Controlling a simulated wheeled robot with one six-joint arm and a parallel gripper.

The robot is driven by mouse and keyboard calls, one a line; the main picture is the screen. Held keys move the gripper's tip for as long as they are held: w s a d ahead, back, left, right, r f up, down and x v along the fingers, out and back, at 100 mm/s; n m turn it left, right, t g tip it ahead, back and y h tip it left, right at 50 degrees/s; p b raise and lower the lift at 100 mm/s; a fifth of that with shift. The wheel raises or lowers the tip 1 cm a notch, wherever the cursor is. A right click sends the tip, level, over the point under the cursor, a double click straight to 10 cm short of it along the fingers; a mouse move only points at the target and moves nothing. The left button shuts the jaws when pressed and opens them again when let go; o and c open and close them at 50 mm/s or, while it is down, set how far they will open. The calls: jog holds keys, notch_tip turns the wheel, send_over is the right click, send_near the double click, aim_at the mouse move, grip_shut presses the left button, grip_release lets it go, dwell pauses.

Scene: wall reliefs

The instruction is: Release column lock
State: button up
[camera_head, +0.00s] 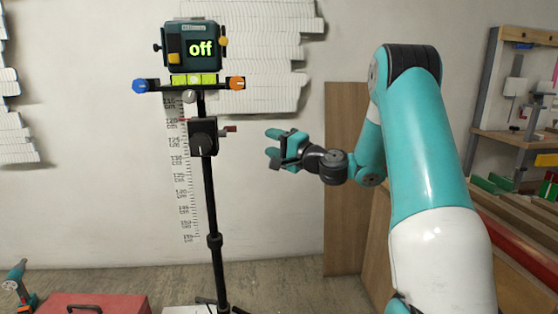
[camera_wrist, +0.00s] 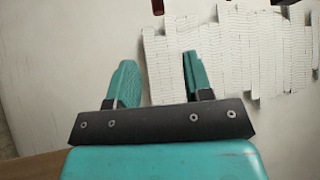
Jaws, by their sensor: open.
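A black tripod column (camera_head: 209,195) stands left of centre in the head view. It carries a dark green laser level (camera_head: 189,46) whose face reads "off".
A blue knob (camera_head: 139,86) and an orange knob (camera_head: 237,83) stick out on the bar under the level. A red toolbox (camera_head: 95,304) and a drill (camera_head: 17,287) are at the lower left. Wooden panels and a shelf (camera_head: 515,90) stand at right. White wall tiles (camera_wrist: 220,55) hang behind.

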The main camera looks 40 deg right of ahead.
jog(key=shift+b+v, duration=0.65)
jog(key=shift+v, duration=0.2)
jog(key=s+a+f+n+g+y, duration=0.1)
jog(key=s+a+n+g+y, duration=0.25)
jog(key=a, duration=0.65)
jog(key=s+a+f+n+g, duration=0.1)
jog(key=s+a+n+g, duration=0.2)
jog(key=a+n+g, duration=0.5)
jog(key=s+a+f+n+g+y, duration=0.1)
jog(key=s+a+n+y, duration=0.15)
jog(key=a, duration=0.95)
jog(key=s+a+f+n+g+h, duration=0.2)
jog(key=s+f+n+g+h, duration=0.15)
jog(key=s, duration=0.75)
jog(key=s+a+f+n+g+h, duration=0.1)
jog(key=s+f+n+g+h, duration=0.2)
jog(key=s, duration=0.7)
notch_tip(320, 180, up, 26)
jog(key=p, duration=2.4)
jog(key=shift+p, duration=0.35)
